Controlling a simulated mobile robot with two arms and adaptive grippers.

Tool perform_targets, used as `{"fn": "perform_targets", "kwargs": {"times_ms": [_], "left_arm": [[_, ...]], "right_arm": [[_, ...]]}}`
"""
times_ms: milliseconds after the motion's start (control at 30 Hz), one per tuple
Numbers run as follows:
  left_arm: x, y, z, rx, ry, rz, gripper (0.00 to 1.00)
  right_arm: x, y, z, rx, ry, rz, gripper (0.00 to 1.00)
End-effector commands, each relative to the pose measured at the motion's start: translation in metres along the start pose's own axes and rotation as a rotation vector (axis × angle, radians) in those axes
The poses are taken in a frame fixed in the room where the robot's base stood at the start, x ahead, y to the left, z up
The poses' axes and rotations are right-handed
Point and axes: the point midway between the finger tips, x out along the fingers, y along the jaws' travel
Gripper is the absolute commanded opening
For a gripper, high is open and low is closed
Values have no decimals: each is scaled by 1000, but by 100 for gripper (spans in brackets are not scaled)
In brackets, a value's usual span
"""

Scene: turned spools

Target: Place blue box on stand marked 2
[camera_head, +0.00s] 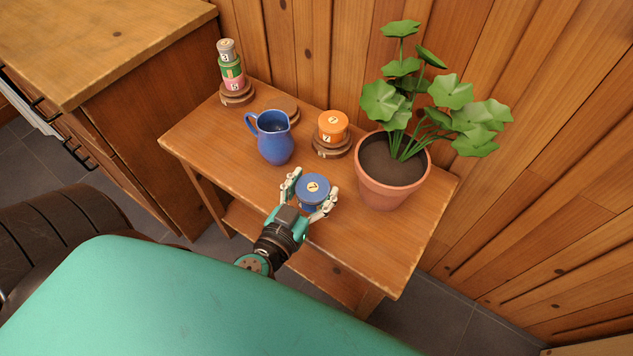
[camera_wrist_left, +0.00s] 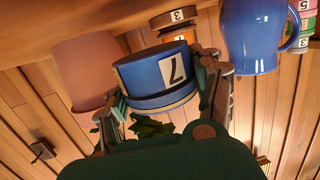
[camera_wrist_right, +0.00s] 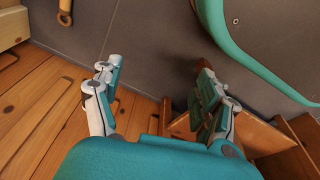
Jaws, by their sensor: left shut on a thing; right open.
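The blue box (camera_head: 314,187), a short round tub with a pale number label on its lid, is between the fingers of my left gripper (camera_head: 311,193). The left wrist view shows the blue box (camera_wrist_left: 158,78) gripped on both sides, its side label facing the camera. I cannot tell its height above the table. A low brown stand (camera_head: 285,106) stands behind the blue jug (camera_head: 275,139); its top looks bare and its mark is hidden. An orange box (camera_head: 333,126) sits on another stand (camera_head: 331,150), marked 3 in the left wrist view. My right gripper (camera_wrist_right: 158,68) is open and empty.
A third stand (camera_head: 236,97) at the back left bears a stack of pink, green and white-grey boxes (camera_head: 231,67). A potted plant (camera_head: 392,180) fills the table's right. The jug is close to the left gripper. The wooden table's (camera_head: 205,135) left front is clear.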

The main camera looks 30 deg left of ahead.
Motion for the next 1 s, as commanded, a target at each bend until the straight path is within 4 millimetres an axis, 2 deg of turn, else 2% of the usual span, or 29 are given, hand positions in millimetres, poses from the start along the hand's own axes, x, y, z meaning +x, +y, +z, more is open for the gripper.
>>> {"fn": "perform_targets", "kwargs": {"times_ms": [33,100,233,333,433,600,800,1000], "left_arm": [[13,-4,-2,1,6,-1,32],[24,-6,-1,0,3,0,32],[36,-10,-2,0,1,0,32],[39,-11,0,0,-1,0,32],[40,-10,8,-1,-2,1,32],[42,-11,23,0,-1,-1,32],[43,-11,32,0,0,0,32],[43,-11,33,1,0,0,32]], "right_arm": [[-2,0,-2,0,2,1,75],[-6,1,-5,0,5,1,75],[-10,1,-8,1,7,1,75],[-12,1,-10,2,8,1,75],[-23,2,-20,3,20,2,75],[-56,3,-39,7,42,5,75],[-88,5,-50,10,56,8,75],[-95,5,-52,10,57,9,75]]}}
